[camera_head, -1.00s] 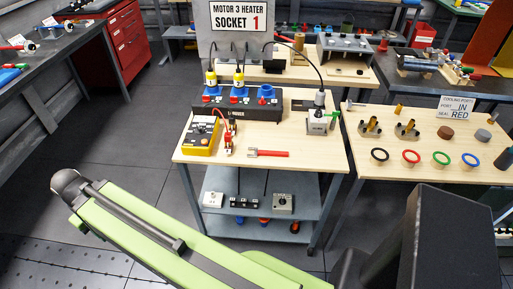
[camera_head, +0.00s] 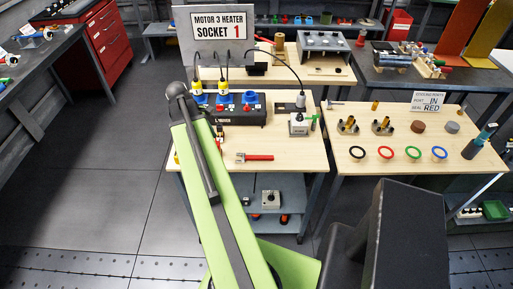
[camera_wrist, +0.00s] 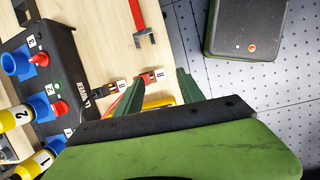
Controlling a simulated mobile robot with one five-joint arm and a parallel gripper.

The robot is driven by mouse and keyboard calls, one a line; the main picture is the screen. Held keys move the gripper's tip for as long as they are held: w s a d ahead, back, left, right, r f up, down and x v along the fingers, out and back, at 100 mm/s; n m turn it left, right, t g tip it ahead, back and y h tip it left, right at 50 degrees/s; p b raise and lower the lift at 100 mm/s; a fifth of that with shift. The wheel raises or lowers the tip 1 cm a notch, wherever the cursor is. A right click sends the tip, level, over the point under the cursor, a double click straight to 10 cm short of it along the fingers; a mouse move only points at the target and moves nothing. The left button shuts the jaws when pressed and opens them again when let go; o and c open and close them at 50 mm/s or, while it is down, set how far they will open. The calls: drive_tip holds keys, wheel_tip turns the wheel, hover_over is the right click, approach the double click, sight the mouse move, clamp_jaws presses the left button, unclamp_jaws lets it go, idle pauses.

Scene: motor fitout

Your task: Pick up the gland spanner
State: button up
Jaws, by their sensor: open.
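The gland spanner (camera_head: 258,157), a red handle with a grey hooked end at its left, lies flat on the wooden top of the middle bench (camera_head: 300,158). In the wrist view the spanner (camera_wrist: 140,22) shows at the top, its grey end nearer to me and its red handle cut off by the frame edge. My gripper (camera_wrist: 157,85) is open and empty in the wrist view, its dark green fingers apart below the spanner and not touching it. In the head view my arm hides the gripper and the bench's left part.
A black socket box (camera_head: 240,118) with blue sockets and yellow plugs stands behind the spanner. Black and red probe plugs (camera_wrist: 118,86) lie close by my left finger, with a yellow instrument (camera_wrist: 160,100) partly hidden behind the gripper. A grey switch box (camera_head: 299,124) stands to the spanner's right.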

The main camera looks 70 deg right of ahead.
drive_tip(key=n+g+p, duration=0.1)
approach(259, 156)
drive_tip(key=b+x, duration=0.3)
drive_tip(key=b, duration=0.8)
drive_tip(key=shift+s, duration=0.15)
drive_tip(key=b+x, duration=0.5)
drive_tip(key=shift+w+f, duration=0.2)
drive_tip(key=shift+r, duration=0.2)
drive_tip(key=shift+c, duration=0.4)
clamp_jaws()
